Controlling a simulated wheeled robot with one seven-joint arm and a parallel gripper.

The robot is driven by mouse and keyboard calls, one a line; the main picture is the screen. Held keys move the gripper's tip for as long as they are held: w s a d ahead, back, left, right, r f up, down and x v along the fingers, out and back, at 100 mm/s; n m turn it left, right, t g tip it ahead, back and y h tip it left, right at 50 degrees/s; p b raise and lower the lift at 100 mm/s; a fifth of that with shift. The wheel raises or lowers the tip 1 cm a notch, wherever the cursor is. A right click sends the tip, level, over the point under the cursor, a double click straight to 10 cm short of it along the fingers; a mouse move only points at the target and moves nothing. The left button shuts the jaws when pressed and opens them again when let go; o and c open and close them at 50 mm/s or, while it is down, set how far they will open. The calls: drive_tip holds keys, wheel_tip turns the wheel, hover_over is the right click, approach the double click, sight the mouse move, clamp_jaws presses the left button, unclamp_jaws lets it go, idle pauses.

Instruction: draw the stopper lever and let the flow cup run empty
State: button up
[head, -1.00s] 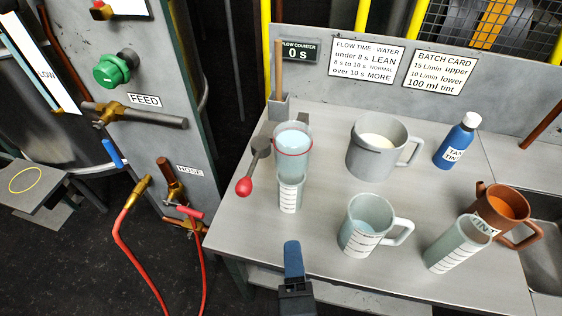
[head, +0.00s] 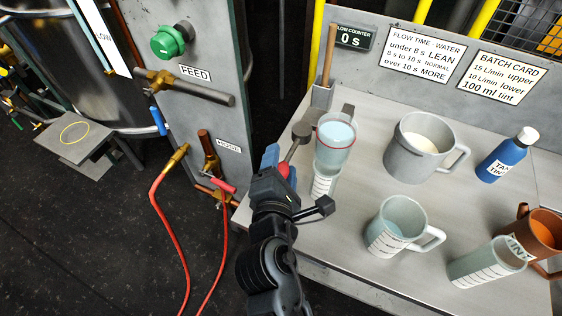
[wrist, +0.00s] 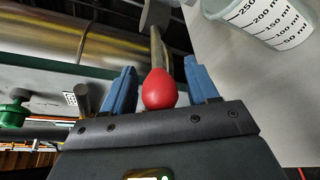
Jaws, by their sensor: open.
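The flow cup (head: 335,140), clear with a red rim band and pale blue liquid inside, stands over a graduated receiver (head: 323,184). The stopper lever (head: 299,140) sits at its left, a grey arm ending in a red knob (head: 283,169). My gripper (head: 277,160) is at the knob, and its body hides part of the knob in the head view. In the wrist view the red knob (wrist: 159,89) lies between the two blue fingers of my gripper (wrist: 161,90), with gaps at both sides. The flow counter (head: 352,37) reads 0 s.
The feed panel (head: 190,110) and red hose (head: 157,200) are at left.

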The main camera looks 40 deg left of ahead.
drive_tip(key=shift+w+a, duration=0.1)
drive_tip(key=shift+w, duration=0.1)
clamp_jaws()
idle(0.5)
drive_tip(key=shift+f, duration=0.1)
